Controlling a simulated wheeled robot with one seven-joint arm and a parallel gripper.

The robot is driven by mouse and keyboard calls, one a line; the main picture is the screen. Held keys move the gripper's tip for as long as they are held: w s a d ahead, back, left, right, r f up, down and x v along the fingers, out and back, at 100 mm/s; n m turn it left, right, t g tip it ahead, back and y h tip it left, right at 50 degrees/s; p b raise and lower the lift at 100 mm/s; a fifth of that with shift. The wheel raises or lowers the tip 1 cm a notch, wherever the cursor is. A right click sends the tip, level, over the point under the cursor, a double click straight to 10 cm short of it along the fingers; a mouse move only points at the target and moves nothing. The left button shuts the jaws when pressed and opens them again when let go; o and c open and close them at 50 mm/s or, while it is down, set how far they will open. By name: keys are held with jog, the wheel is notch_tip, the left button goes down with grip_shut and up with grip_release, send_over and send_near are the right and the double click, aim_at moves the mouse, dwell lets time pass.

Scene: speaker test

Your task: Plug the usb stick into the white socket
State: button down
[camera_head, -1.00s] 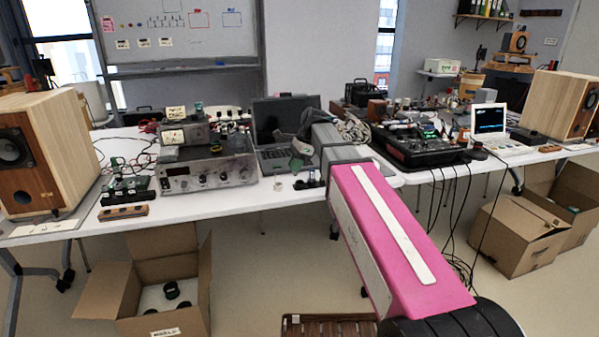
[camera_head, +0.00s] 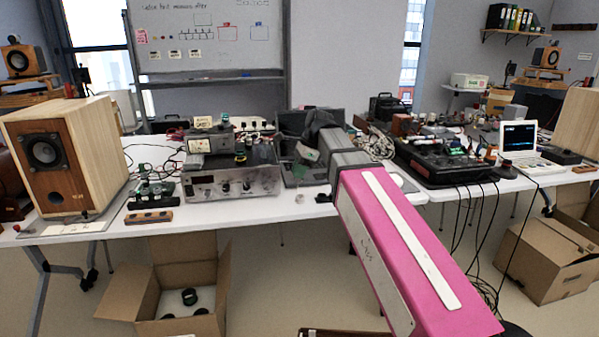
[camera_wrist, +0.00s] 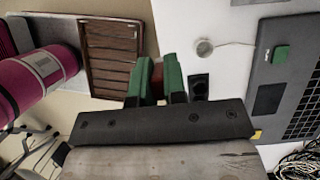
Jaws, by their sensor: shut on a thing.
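My gripper (camera_wrist: 158,80) has green fingers in the wrist view. They are shut on a small dark red thing (camera_wrist: 157,77), which I take for the usb stick; it is mostly hidden between them. A small white round piece with a thin cord (camera_wrist: 204,47) lies on the white table to the right of the fingers, apart from them; it may be the white socket. In the head view a small white piece (camera_head: 299,198) sits near the table's front edge. My gripper (camera_head: 307,152) shows there in front of the laptop, its tips hard to make out.
A black socket-like block (camera_wrist: 199,86) is close right of the fingers. The laptop (camera_wrist: 292,85) has a green square (camera_wrist: 281,54) on it. A slatted wooden surface (camera_wrist: 112,55) lies to the left. A metal instrument (camera_head: 232,186) and a wooden speaker (camera_head: 62,155) stand on the table.

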send_over(296, 197)
jog(key=d, duration=0.1)
notch_tip(296, 197, down, 4)
jog(key=shift+w+d+f, duration=0.1)
jog(key=shift+w+f, duration=0.1)
jog(key=shift+f, duration=0.85)
jog(key=shift+w+d+f, duration=0.1)
jog(key=shift+w+f, duration=0.05)
jog(key=shift+f, duration=0.85)
jog(key=shift+f, duration=1.4)
dwell(0.5)
jog(key=c, duration=0.7)
grip_release()
jog(key=shift+r, duration=2.5)
